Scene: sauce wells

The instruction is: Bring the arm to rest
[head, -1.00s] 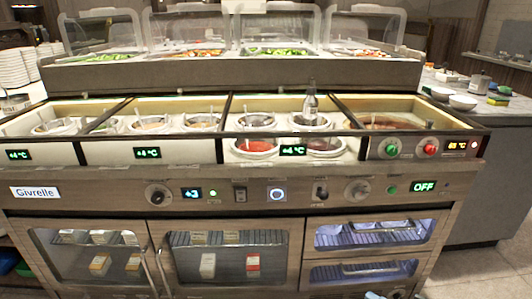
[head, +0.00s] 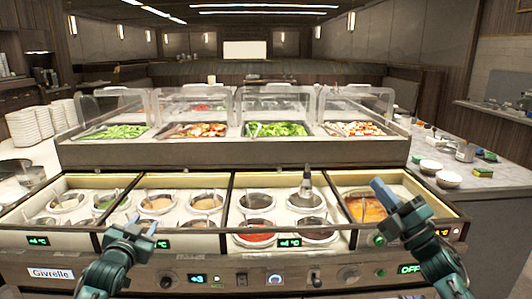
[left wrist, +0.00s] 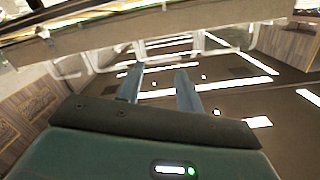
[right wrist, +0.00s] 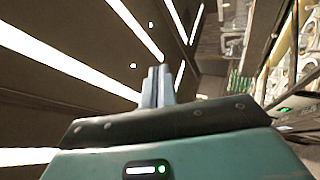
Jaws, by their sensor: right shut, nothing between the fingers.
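My left gripper (head: 143,224) is raised in front of the left wells of the sauce counter. In the left wrist view its two fingers (left wrist: 160,85) stand apart with nothing between them. My right gripper (head: 382,190) is raised at the right, its blue fingers overlapping the right-hand orange well in the head view. In the right wrist view its fingers (right wrist: 157,82) are together and hold nothing. Both wrist views look toward the ceiling lights, so neither shows the wells close up.
Behind is a salad bar (head: 235,152) with clear guards. White bowls (head: 448,179) sit on the right side counter, and stacked plates (head: 38,130) stand at the left.

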